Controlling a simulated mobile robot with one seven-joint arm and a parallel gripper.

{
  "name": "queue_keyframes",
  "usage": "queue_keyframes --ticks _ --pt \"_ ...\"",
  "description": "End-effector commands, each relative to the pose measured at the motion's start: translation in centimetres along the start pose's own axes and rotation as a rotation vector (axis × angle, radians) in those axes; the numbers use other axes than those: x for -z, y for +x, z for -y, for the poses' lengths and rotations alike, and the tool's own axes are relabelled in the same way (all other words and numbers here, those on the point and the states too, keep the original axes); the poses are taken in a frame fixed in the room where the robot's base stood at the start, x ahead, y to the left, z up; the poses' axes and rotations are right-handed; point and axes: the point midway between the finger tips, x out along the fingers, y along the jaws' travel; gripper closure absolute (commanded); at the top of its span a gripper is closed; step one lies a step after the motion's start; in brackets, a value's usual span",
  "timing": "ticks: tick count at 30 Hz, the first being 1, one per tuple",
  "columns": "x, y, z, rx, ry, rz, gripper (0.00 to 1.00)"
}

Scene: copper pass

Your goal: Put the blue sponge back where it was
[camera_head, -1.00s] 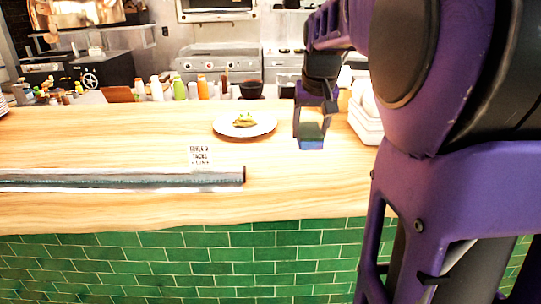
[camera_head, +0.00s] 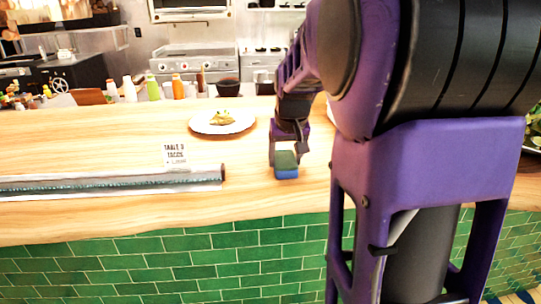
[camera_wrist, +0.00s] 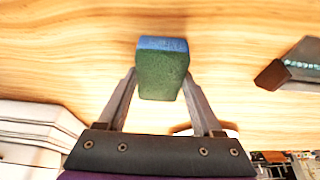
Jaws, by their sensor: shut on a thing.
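The blue sponge (camera_head: 286,172) has a blue layer and a green layer. My gripper (camera_head: 285,152) is shut on it over the wooden counter (camera_head: 120,130), near the front edge in the head view. In the wrist view the sponge (camera_wrist: 162,70) sits between the two fingers of my gripper (camera_wrist: 160,85), its green side towards the camera and its blue strip at the far end. I cannot tell whether the sponge touches the counter.
A white plate with food (camera_head: 222,122) stands behind and left of my gripper. A long wrapped roll (camera_head: 110,182) and a small sign card (camera_head: 175,155) are to the left. White stacked dishes (camera_wrist: 35,130) show at left in the wrist view. The counter between roll and gripper is clear.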

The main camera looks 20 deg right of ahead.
Motion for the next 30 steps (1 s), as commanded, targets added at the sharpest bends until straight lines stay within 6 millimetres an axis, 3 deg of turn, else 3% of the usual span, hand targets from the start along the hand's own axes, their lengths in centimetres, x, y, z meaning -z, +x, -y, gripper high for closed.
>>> queue_keyframes --ticks 8,9,14,23,30 --pt "-0.1 0.3 0.0 0.000 0.000 -0.001 0.92" --pt "-0.1 0.2 0.0 0.000 0.000 -0.001 0.29" --pt "-0.1 0.2 0.0 0.000 0.000 -0.001 0.03" --pt "0.0 0.1 0.0 0.000 0.000 -0.001 0.03" --pt "0.7 -1.4 0.1 0.000 0.000 -0.002 0.03"
